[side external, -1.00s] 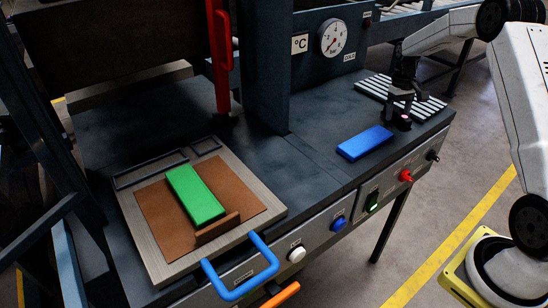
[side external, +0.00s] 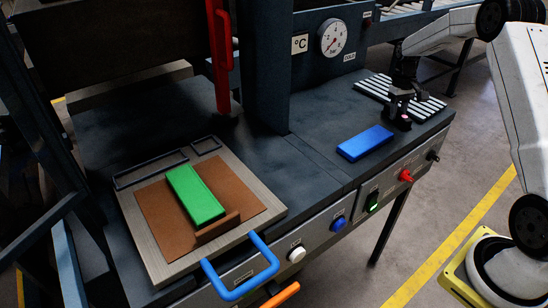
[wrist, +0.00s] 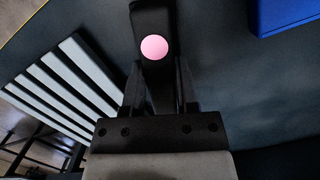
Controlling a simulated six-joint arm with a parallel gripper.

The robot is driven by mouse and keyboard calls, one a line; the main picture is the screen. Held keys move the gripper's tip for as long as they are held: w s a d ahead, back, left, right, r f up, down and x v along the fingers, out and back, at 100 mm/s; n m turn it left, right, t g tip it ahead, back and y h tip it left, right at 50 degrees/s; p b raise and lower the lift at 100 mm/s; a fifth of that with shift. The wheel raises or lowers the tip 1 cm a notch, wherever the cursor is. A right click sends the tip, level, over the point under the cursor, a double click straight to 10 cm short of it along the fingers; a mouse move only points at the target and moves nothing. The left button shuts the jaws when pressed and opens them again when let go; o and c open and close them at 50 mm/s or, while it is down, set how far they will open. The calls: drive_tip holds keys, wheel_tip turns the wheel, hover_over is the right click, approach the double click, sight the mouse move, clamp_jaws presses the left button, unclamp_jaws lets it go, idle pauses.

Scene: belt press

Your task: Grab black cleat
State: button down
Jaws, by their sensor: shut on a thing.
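The black cleat (side external: 404,121) is a small dark block with a round pink spot, at the right end of the dark bench in the side view. In the wrist view the cleat (wrist: 152,20) stretches away from between the fingers, its pink spot facing the camera. My gripper (side external: 401,106) is over it, pointing down, with its fingers closed on the cleat's sides. The fingers also show in the wrist view (wrist: 157,85). I cannot tell whether the cleat still touches the bench.
A slatted pale rack (side external: 400,94) lies right behind the cleat. A blue block (side external: 365,142) lies to the left. A green block (side external: 195,194) rests on a brown sheet on the tray (side external: 150,238) at the left. Knobs (side external: 405,175) line the bench front.

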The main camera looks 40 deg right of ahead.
drive_tip(key=shift+r, duration=0.7)
drive_tip(key=s+r, duration=0.1)
drive_tip(key=r, duration=0.1)
drive_tip(key=s+a+r, duration=0.1)
drive_tip(key=s+r, duration=0.1)
drive_tip(key=r, duration=0.1)
drive_tip(key=s+a+r, duration=0.1)
drive_tip(key=r, duration=0.2)
drive_tip(key=shift+s+a, duration=0.25)
drive_tip(key=shift+s, duration=0.05)
drive_tip(key=s+a+r, duration=0.3)
drive_tip(key=s+a, duration=0.1)
drive_tip(key=s, duration=0.3)
drive_tip(key=shift+s+a+r, duration=0.15)
drive_tip(key=shift+s+r, duration=0.1)
drive_tip(key=shift+s, duration=0.15)
